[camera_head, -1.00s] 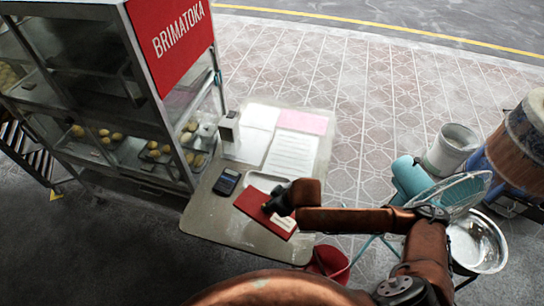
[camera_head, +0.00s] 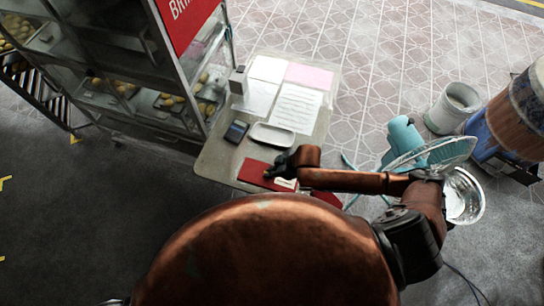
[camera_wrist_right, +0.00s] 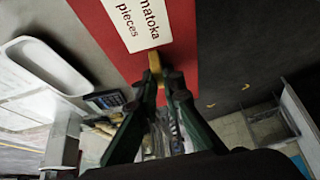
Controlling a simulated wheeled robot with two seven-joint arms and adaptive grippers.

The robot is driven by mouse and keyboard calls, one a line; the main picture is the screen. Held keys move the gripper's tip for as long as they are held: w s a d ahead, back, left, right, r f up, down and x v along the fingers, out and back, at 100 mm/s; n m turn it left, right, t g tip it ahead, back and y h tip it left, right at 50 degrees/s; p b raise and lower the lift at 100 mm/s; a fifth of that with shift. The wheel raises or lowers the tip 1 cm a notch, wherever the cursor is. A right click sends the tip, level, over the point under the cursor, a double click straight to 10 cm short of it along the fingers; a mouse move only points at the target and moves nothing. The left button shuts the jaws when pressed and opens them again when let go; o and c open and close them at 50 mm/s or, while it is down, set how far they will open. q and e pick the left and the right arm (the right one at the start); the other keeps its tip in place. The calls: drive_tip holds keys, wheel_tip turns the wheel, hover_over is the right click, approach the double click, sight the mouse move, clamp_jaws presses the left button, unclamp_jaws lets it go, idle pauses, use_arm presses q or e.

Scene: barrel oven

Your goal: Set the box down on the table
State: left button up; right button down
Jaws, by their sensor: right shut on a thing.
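The red box (camera_head: 258,172), with a white label (camera_head: 287,183), is at the front edge of the table (camera_head: 215,162). In the right wrist view the red box (camera_wrist_right: 185,72) lies flat across the upper middle, with dark printed lettering on its label. My right gripper (camera_head: 283,170) is shut on the box; in the wrist view its fingertips (camera_wrist_right: 160,82) close around a small yellowish part at the label's edge. I cannot tell whether the box touches the tabletop or hangs just above it. My left gripper is not in view.
A white tray (camera_head: 272,137), a dark card terminal (camera_head: 236,131) and paper sheets (camera_head: 295,107) lie behind the box. The glass food cabinet (camera_head: 150,70) stands left. A fan (camera_head: 430,155), metal bowl (camera_head: 464,197) and bucket (camera_head: 452,107) are on the right.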

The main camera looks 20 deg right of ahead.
drive_tip(key=shift+w+d+f, duration=0.4)
drive_tip(key=shift+w+f, duration=0.8)
drive_tip(key=shift+f, duration=0.45)
drive_tip(key=shift+w+d+f, duration=0.4)
drive_tip(key=shift+w+f, duration=0.75)
drive_tip(key=shift+f, duration=0.55)
drive_tip(key=shift+w+d+f, duration=0.4)
drive_tip(key=shift+w+f, duration=0.8)
drive_tip(key=shift+f, duration=0.45)
drive_tip(key=c, duration=2.1)
unclamp_jaws()
drive_tip(key=shift+v, duration=6)
drive_tip(key=shift+a, duration=0.1)
